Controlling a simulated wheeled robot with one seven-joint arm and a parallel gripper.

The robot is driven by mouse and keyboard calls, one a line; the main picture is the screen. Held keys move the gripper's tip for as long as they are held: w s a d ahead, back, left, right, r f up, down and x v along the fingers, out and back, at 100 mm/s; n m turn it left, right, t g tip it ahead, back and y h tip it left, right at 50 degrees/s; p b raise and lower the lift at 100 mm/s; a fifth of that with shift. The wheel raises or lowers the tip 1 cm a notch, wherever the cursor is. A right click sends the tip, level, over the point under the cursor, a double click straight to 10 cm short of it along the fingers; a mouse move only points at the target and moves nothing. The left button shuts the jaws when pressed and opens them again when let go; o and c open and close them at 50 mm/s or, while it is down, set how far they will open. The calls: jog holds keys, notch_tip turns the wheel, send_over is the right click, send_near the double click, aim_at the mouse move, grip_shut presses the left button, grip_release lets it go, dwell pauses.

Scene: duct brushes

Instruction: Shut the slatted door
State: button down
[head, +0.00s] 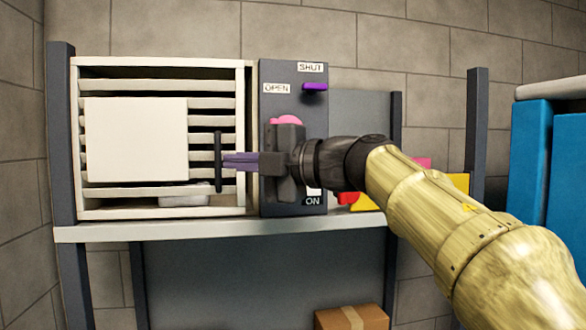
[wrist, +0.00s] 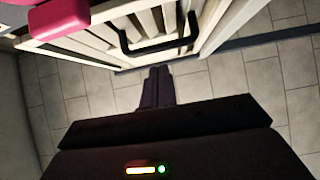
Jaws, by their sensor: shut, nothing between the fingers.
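The slatted door (head: 212,103) is pale, with horizontal slats and a plain white panel (head: 136,139) on its front. It sits at the front of a cream cabinet (head: 240,80); I cannot tell whether it is flush with the frame. Its upright black handle (head: 218,162) is near the right edge. In the wrist view the slats and handle (wrist: 160,47) show at the top. My gripper (head: 226,160) is shut and empty. Its tips are close to the handle in the head view; in the wrist view the fingers (wrist: 157,80) appear a little apart from it.
A dark control panel (head: 283,150) stands right of the cabinet, with OPEN, SHUT and ON labels, a purple lever (head: 314,87) and a pink knob (head: 286,120). My arm passes in front of it. A pale shelf (head: 130,232) carries both. A cardboard box (head: 352,318) is below; blue furniture (head: 567,165) stands right.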

jog(key=b+v, duration=0.3)
jog(key=v, duration=0.7)
jog(key=shift+d+r+b, duration=0.2)
jog(key=shift+b, duration=0.2)
jog(key=shift+s, duration=0.2)
jog(key=shift+w+f, duration=0.1)
